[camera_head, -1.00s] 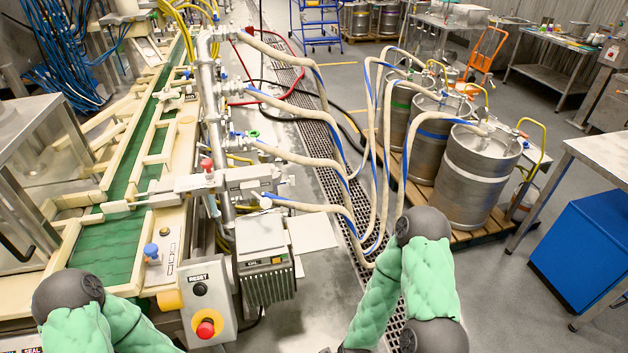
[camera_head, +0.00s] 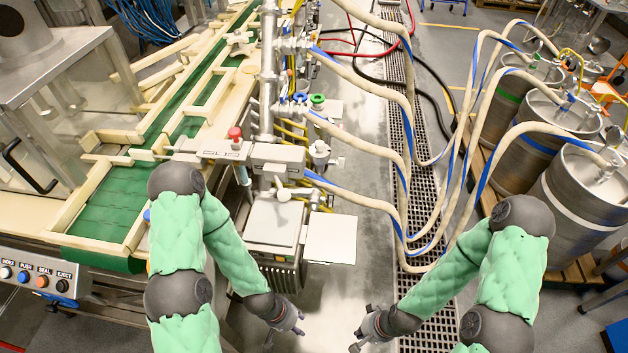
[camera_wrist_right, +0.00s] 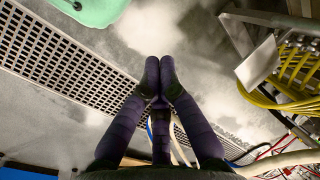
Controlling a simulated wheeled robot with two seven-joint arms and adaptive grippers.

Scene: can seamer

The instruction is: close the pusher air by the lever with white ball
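A lever with a small white ball (camera_head: 283,195) stands by the valve pipework of the seamer, just above the grey motor box. A second whitish knob (camera_head: 319,147) sits higher on the same pipework; at this size I cannot tell which marks the pusher air. My left gripper (camera_head: 290,322) hangs below and in front of the motor box, apart from the levers, with its fingers spread and empty.
Blue (camera_head: 300,97) and green (camera_head: 317,99) knobs sit higher on the pipework. Pale hoses (camera_head: 375,205) run right to steel kegs (camera_head: 585,195). A flat light plate (camera_head: 330,238) juts beside the motor box. A floor grate (camera_head: 425,300) lies right of clear floor.

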